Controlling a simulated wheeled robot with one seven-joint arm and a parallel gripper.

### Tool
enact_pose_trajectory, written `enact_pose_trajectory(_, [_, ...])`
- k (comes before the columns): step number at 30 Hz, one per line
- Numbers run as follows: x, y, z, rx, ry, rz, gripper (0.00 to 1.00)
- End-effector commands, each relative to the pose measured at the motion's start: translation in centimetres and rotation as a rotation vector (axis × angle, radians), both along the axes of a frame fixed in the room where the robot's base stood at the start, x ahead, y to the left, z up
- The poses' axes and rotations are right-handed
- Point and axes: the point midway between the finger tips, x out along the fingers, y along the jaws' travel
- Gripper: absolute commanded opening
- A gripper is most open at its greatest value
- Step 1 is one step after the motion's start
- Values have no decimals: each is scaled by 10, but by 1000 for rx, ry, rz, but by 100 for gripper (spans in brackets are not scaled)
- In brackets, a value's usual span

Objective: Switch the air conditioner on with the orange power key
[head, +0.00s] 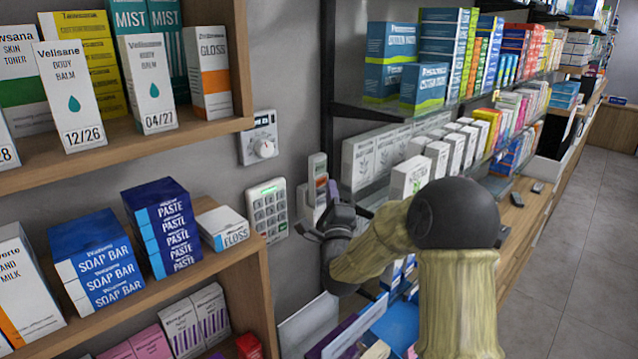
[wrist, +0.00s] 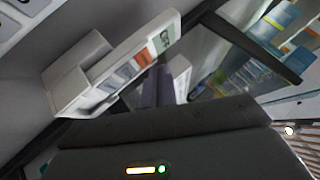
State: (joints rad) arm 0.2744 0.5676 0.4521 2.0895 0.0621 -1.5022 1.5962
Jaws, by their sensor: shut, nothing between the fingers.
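A slim white remote (head: 317,180) sits upright in a white holder on the grey wall, right of a keypad. In the wrist view the remote (wrist: 160,45) appears tilted and seen from the side, with a small display showing dark characters. My gripper (head: 334,190) is shut and empty, just right of the remote. Its narrow fingers (wrist: 164,80) show beside the remote's face in the wrist view; I cannot tell whether they touch it. No air conditioner is visible.
A white keypad (head: 268,209) and a dial thermostat (head: 259,137) are on the wall to the left. A wooden shelf (head: 225,128) with boxes stands left of them. A shelf with white boxes (head: 410,178) lies close on the right. The aisle floor (head: 585,260) is clear.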

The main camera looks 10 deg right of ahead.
Motion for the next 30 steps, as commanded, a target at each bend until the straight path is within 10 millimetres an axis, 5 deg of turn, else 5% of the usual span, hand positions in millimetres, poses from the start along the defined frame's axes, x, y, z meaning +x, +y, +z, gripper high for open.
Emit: enact_pose_trajectory(30, [8, 5, 1, 0, 0, 0, 0])
